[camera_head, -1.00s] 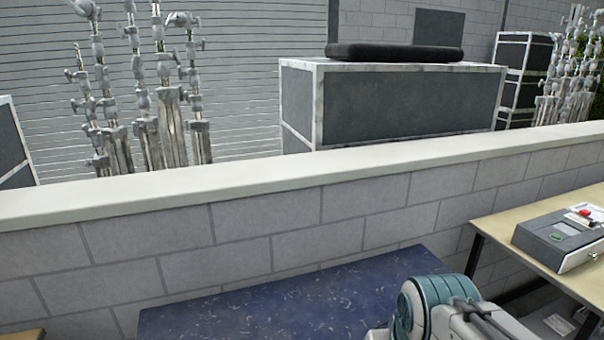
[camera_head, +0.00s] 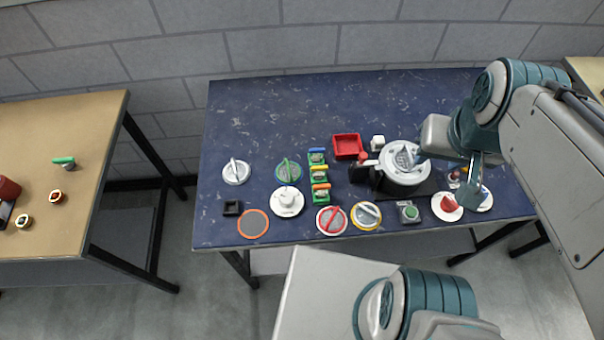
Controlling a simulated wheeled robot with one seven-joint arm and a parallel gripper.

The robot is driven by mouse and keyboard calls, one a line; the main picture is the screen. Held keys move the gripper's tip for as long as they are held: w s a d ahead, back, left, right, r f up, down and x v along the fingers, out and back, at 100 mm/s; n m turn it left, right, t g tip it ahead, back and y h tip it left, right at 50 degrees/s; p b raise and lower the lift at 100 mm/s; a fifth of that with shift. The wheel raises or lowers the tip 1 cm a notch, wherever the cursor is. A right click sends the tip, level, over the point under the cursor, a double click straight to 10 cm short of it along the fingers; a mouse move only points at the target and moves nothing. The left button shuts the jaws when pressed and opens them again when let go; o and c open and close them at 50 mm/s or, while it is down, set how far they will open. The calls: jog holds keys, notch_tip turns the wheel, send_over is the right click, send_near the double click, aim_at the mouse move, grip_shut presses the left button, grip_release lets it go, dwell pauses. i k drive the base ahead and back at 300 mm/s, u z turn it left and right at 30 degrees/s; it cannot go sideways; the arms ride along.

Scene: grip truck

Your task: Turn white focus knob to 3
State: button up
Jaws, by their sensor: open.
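Several round dials lie on the blue table (camera_head: 230,110). One has a white rim and white handle (camera_head: 236,172) and sits at the left. A white disc with a white raised centre (camera_head: 287,200) is right of it. A yellow-rimmed dial with a white handle (camera_head: 367,215) is near the front edge. Which one is the focus knob, and any numbers, I cannot tell. My gripper (camera_head: 448,169) is open at the right part of the table, over or beside a large white round device (camera_head: 405,165). It is well right of the white-handled dials. Contact there is unclear.
Green-rimmed (camera_head: 288,171), red-rimmed (camera_head: 330,219) and orange-rimmed (camera_head: 253,223) discs, a row of green blocks with coloured handles (camera_head: 319,174), a red tray (camera_head: 347,146) and a green button box (camera_head: 409,212) crowd the table. The back left is clear.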

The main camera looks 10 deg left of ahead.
aim_at(286, 199)
jog(key=k, duration=0.5)
jog(key=u, duration=0.85)
jog(key=i, duration=0.45)
jog(key=u, duration=0.35)
jog(key=k, duration=0.35)
jog(key=z, duration=0.45)
jog(key=i, duration=0.2)
jog(key=u, duration=0.45)
